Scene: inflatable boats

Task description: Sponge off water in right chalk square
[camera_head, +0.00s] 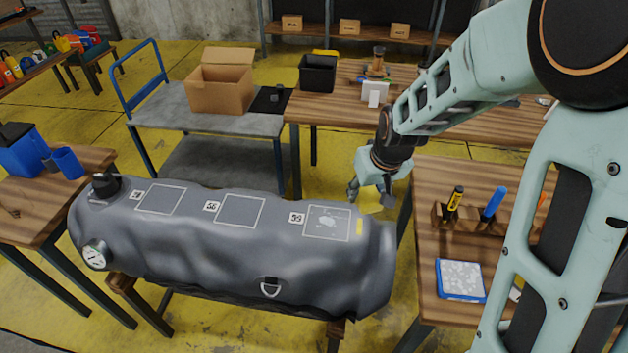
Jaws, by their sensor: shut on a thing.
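A grey inflatable tube (200,250) lies across wooden supports and has three chalk squares on top. The right chalk square (312,236) holds pale, shiny water patches (328,221). The middle square (240,209) and left square (161,199) look plain. My gripper (370,198) is just beyond the tube's right end, up and to the right of the right square and apart from it. It is shut on a pale yellow thing (374,208), probably a sponge, mostly hidden by the fingers and hard to tell from the yellow floor.
A right-hand workbench (415,195) bears a wooden tool holder (470,218) and a blue-edged tray (460,280). A cart with a cardboard box (221,82) stands behind. A left table (30,225) holds blue containers. A black valve (104,185) rises from the tube's left end.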

